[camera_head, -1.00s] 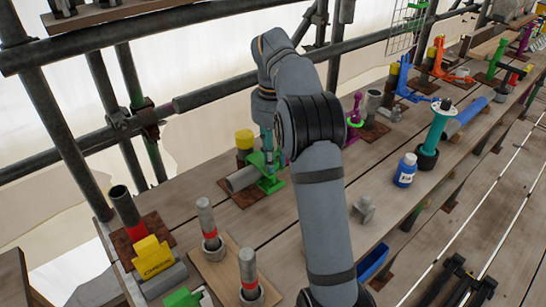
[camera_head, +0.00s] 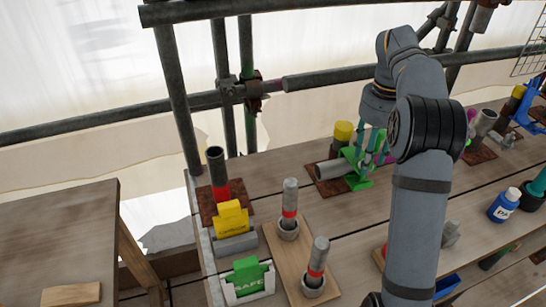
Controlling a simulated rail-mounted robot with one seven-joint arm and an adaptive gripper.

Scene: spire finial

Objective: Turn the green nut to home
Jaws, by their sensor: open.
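A green fitting (camera_head: 358,181) sits on a brown plate at the end of a short grey pipe (camera_head: 331,169), with a yellow-capped post (camera_head: 343,132) behind it. The green nut cannot be told apart from the rest of this fitting. My gripper (camera_head: 367,157) is open and points down over the green fitting. Its thin fingers overlap the upper green parts in the picture. I cannot tell whether they touch the nut or stand around it. My arm hides what lies just to the right.
At left stand a dark red-banded pipe (camera_head: 217,178), a yellow block (camera_head: 232,219) and a green "SAFE" block (camera_head: 248,277). Two grey-and-red pegs (camera_head: 289,205) stand on a wooden board. A blue bottle (camera_head: 504,206) is at right. Scaffold tubes (camera_head: 330,80) run behind the planks.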

